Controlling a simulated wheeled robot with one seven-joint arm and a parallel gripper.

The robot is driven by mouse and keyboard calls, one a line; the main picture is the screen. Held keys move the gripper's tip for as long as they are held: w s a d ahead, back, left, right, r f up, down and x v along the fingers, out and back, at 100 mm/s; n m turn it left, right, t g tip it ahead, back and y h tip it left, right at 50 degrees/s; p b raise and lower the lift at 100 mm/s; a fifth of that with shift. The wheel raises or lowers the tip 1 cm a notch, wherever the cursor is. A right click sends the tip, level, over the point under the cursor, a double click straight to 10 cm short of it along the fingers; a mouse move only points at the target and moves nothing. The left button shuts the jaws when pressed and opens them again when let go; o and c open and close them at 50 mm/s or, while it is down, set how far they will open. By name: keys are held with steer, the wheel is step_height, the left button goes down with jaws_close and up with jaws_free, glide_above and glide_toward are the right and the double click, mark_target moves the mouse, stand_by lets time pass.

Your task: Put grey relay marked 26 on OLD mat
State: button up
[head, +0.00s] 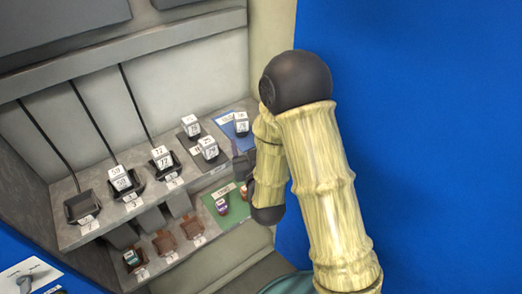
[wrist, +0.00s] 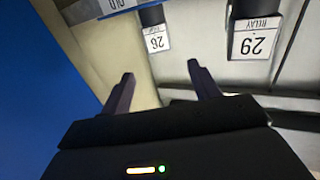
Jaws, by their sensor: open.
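The relay marked 26 (wrist: 156,40) shows upside down in the wrist view, with a white label face and a dark body. A blue-edged piece marked OLD (wrist: 118,6) is beside it at the top edge, partly cut off. In the head view, a blue mat (head: 227,130) lies at the right end of the upper shelf, and a small white-faced relay (head: 241,122) appears to stand on it. I cannot read that relay's number clearly. My gripper (wrist: 158,75) is open and empty, its fingers apart from the relay. In the head view, my arm partly hides it.
The relay marked 29 (wrist: 257,40) stands to the right in the wrist view. Several other relays and dark trays line the upper shelf. A green mat (head: 238,210) with small items lies on the lower level. A blue wall (head: 430,120) is on the right.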

steer(key=s+d+f+m+g+h, duration=0.1)
steer(key=s+d+f+g+h, duration=0.25)
steer(key=d+g, duration=0.55)
steer(key=s+d+r+g, duration=0.1)
steer(key=s+d+g, duration=0.2)
steer(key=s, duration=0.3)
steer(key=s+d+r+m+g, duration=0.1)
steer(key=s+d+g, duration=0.2)
steer(key=s, duration=0.4)
steer(key=shift+s+d, duration=0.15)
steer(key=shift+d, duration=0.7)
steer(key=shift+r, duration=0.1)
